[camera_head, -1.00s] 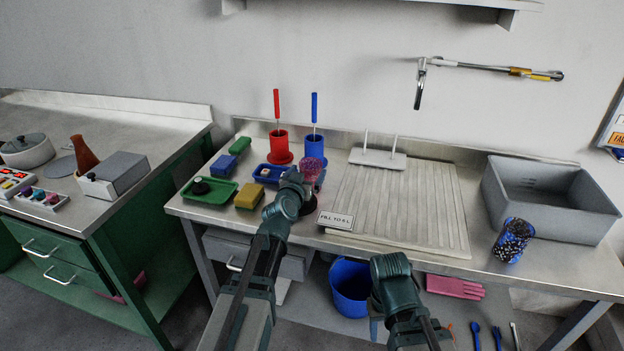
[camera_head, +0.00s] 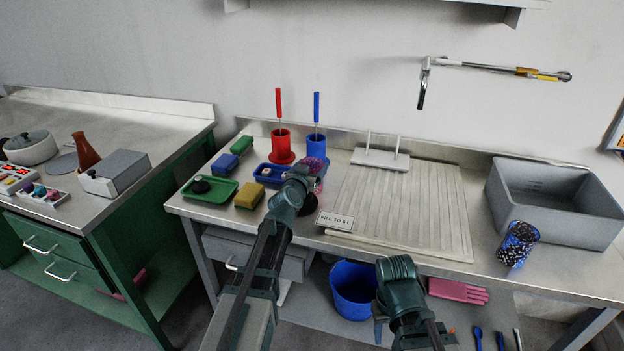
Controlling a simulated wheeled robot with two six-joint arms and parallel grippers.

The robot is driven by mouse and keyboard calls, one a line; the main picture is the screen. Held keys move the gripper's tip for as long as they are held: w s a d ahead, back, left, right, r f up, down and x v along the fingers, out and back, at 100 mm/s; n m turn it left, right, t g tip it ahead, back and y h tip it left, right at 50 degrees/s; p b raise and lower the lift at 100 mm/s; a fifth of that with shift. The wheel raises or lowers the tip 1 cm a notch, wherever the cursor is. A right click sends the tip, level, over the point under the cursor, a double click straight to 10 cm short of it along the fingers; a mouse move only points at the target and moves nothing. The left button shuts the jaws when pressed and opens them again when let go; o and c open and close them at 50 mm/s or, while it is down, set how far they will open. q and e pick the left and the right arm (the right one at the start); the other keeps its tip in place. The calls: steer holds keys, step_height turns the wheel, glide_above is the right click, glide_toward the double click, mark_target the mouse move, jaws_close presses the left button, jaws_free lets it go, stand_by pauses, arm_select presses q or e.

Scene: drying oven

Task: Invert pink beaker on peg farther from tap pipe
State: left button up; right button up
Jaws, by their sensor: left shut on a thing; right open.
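The pink beaker (camera_head: 318,165) is at the tip of my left gripper (camera_head: 311,178), which is shut on it. It is over the left part of the table, beside the blue holder. My wrist hides much of it, so its tilt is hard to tell. The white peg stand (camera_head: 380,159) stands to its right, at the back. Its left peg (camera_head: 368,142) is farther from the tap pipe (camera_head: 422,90) than its right peg (camera_head: 397,147). Both pegs are bare. My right gripper (camera_head: 379,322) is open and low at the table's front; its fingertips are mostly hidden.
A ribbed drainboard (camera_head: 405,210) lies clear in the middle. A grey basin (camera_head: 545,205) and a dark speckled beaker (camera_head: 517,243) are at the right. Red (camera_head: 280,143) and blue (camera_head: 316,146) brush holders, trays and sponges crowd the left. A fill sign (camera_head: 335,220) stands in front.

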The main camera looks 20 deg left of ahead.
arm_select(q)
steer(key=shift+c, duration=0.5)
step_height(320, 180, up, 18)
steer(key=p, duration=1.8)
steer(key=shift+r, duration=0.2)
